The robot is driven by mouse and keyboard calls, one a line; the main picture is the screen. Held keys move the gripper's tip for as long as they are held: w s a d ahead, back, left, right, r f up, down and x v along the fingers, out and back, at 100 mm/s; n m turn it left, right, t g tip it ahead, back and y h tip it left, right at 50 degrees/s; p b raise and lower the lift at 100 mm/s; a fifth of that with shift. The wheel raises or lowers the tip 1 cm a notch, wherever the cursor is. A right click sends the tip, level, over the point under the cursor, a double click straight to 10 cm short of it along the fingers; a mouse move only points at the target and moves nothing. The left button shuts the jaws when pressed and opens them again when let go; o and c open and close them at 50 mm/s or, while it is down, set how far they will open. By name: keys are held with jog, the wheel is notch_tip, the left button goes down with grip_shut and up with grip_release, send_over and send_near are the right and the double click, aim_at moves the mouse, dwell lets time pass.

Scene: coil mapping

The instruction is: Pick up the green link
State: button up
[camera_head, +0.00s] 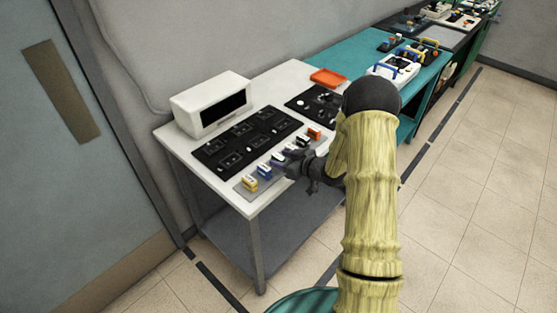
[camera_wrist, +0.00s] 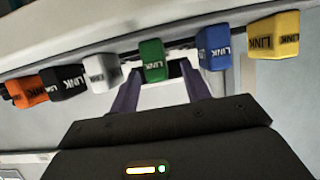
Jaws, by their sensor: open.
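The green link (camera_wrist: 152,60) is a small block marked LINK, standing in the row between the white link (camera_wrist: 102,72) and the blue link (camera_wrist: 214,47). In the wrist view my gripper (camera_wrist: 160,72) is open, with its two purple fingers apart. The green link appears between the fingertips, nearer the left one. Nothing is held, and I cannot tell whether a finger touches the link. In the head view my gripper (camera_head: 291,165) is at the front edge of the white table, beside the row of links. I cannot clearly make out the green link there.
The yellow link (camera_head: 250,184) ends the row, with black and orange links at the other end. Behind the row lie a black panel (camera_head: 226,151) and a white box (camera_head: 190,110). An orange tray (camera_head: 327,77) sits at the back. The floor in front is clear.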

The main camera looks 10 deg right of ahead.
aim_at(281, 158)
jog(key=x, duration=0.3)
jog(key=shift+w+f, duration=0.2)
jog(key=shift+w, duration=0.2)
jog(key=shift+s+r, duration=0.1)
jog(key=shift+s, duration=0.1)
jog(key=shift+a, duration=0.15)
jog(key=shift+c, duration=0.9)
grip_shut()
notch_tip(281, 158, up, 10)
